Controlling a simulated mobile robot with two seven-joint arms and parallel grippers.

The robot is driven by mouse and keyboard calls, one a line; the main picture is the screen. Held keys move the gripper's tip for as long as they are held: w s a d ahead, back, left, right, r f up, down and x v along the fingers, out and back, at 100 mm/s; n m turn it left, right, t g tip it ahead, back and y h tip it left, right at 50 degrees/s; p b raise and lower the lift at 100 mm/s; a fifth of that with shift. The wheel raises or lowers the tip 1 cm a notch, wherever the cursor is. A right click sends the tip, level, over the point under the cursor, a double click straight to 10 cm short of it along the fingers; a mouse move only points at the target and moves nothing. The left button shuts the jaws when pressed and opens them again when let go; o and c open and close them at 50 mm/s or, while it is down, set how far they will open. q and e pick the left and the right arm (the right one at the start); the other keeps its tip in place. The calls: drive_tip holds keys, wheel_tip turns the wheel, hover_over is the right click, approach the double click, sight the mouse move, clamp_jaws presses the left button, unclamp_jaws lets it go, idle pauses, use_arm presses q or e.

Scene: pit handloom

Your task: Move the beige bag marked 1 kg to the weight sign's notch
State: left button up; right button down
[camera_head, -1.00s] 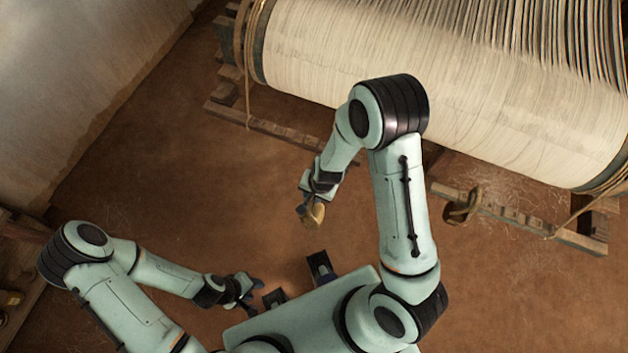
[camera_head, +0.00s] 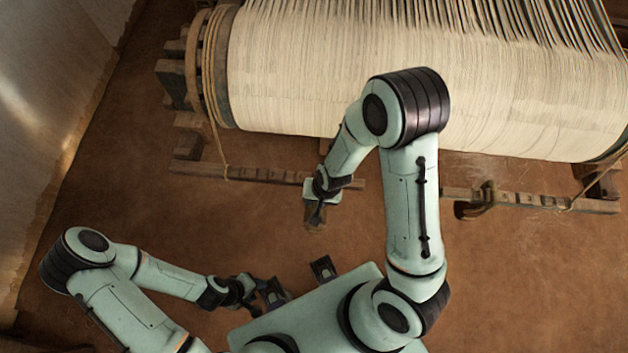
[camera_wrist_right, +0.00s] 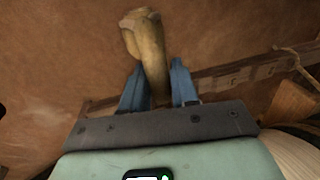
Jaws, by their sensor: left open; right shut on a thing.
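My right gripper (camera_head: 316,207) is shut on the beige bag (camera_wrist_right: 146,45) and holds it in front of the loom. In the right wrist view the bag stands out between the two blue fingers, with its tied-looking end away from the gripper. In the head view the bag (camera_head: 315,219) is small and dark below the gripper; no 1 kg mark can be read. My left gripper (camera_head: 256,291) is open and empty, low at the left, well apart from the bag. I cannot make out a weight sign or its notch in either view.
The loom's wide thread-wound roller (camera_head: 400,100) fills the top. A notched wooden beam (camera_head: 260,174) runs along the floor in front of it, and also shows in the right wrist view (camera_wrist_right: 238,74). A curved brown piece (camera_head: 478,203) sits at its right part. Brown floor between is clear.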

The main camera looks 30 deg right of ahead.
drive_tip(key=shift+w, duration=0.35)
drive_tip(key=shift+w+d+f, duration=0.2)
drive_tip(key=shift+w+d, duration=0.25)
drive_tip(key=shift+w, duration=0.05)
drive_tip(key=shift+w+d+f+b, duration=0.15)
drive_tip(key=shift+w+d, duration=0.6)
drive_tip(key=shift+w, duration=0.45)
drive_tip(key=shift+w+d+f+b, duration=0.15)
drive_tip(key=shift+w+d, duration=0.6)
drive_tip(key=shift+w, duration=0.5)
drive_tip(key=shift+w+d+b, duration=0.15)
drive_tip(key=shift+w+d, duration=0.6)
drive_tip(key=shift+w, duration=0.45)
use_arm(q)
drive_tip(key=shift+s+f+b, duration=0.1)
drive_tip(key=shift+f+b, duration=0.85)
drive_tip(key=shift+f, duration=0.55)
use_arm(e)
drive_tip(key=shift+f, duration=1.2)
use_arm(q)
drive_tip(key=shift+s+f, duration=0.1)
drive_tip(key=shift+f, duration=0.15)
use_arm(e)
drive_tip(key=shift+f, duration=0.25)
drive_tip(key=c, duration=0.8)
unclamp_jaws()
drive_tip(key=shift+s+f, duration=0.1)
drive_tip(key=shift+s, duration=0.05)
